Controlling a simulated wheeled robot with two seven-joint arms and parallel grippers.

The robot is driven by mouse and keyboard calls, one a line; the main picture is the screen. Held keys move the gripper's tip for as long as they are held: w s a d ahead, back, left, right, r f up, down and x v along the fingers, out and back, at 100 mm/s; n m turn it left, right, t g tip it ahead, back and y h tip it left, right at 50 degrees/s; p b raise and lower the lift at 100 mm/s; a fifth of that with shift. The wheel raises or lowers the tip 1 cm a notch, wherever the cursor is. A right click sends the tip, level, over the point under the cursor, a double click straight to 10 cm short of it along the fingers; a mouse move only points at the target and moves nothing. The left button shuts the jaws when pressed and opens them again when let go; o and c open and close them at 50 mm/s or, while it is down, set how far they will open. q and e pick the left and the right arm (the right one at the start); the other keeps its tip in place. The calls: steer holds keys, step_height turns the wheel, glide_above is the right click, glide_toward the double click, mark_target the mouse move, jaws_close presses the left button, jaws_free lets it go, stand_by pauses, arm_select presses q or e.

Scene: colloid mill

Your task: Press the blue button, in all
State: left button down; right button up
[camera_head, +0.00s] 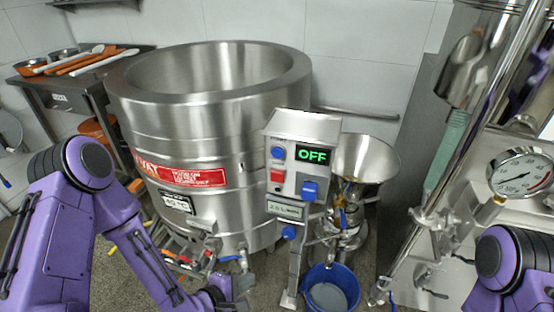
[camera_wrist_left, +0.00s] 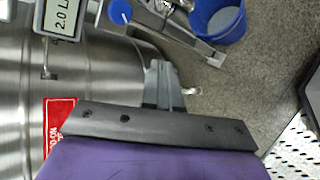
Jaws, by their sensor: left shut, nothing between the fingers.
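The blue button (camera_head: 278,153) sits at the upper left of the grey control box (camera_head: 300,125), above a red button (camera_head: 277,176) and beside a display reading OFF (camera_head: 312,155). My left gripper (camera_head: 242,284) is low in front of the steel vessel, below and left of the control box, and touches no button. In the left wrist view its fingers (camera_wrist_left: 163,80) are shut and empty. The blue button does not show in that view. My right gripper is out of view; only part of my right arm shows at the lower right.
A larger blue knob (camera_head: 309,190) is on the box, and another (camera_head: 290,232) is below the small readout (camera_head: 285,210). A blue bucket (camera_head: 331,288) stands under the steel funnel (camera_head: 366,160). The big steel vessel (camera_head: 205,100) is left of the box.

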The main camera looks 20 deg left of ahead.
arm_select(q)
steer(key=w+r+n+t+h, duration=0.2)
steer(key=r+h, duration=0.1)
steer(key=r, duration=0.6)
steer(key=w+d+r+n+t+h, duration=0.1)
steer(key=w+r+n+t+h, duration=0.1)
steer(key=r, duration=0.7)
steer(key=w+d+r+n+t+h, duration=0.1)
steer(key=r+n+t+h, duration=0.2)
steer(key=r, duration=0.6)
steer(key=shift+w+r+t+h, duration=0.25)
steer(key=shift+w+t+h, duration=0.15)
steer(key=shift+h, duration=0.8)
steer(key=b, duration=0.3)
glide_toward(278, 152)
steer(key=d+r, duration=0.3)
steer(key=d, duration=0.1)
steer(key=shift+w+d+r, duration=0.1)
steer(key=shift+w+r, duration=0.1)
steer(key=shift+w, duration=0.4)
steer(key=shift+w+d+r, duration=0.1)
steer(key=shift+w+r, duration=0.1)
steer(key=shift+w, duration=0.35)
steer(key=shift+w, duration=0.1)
steer(key=shift+w, duration=0.35)
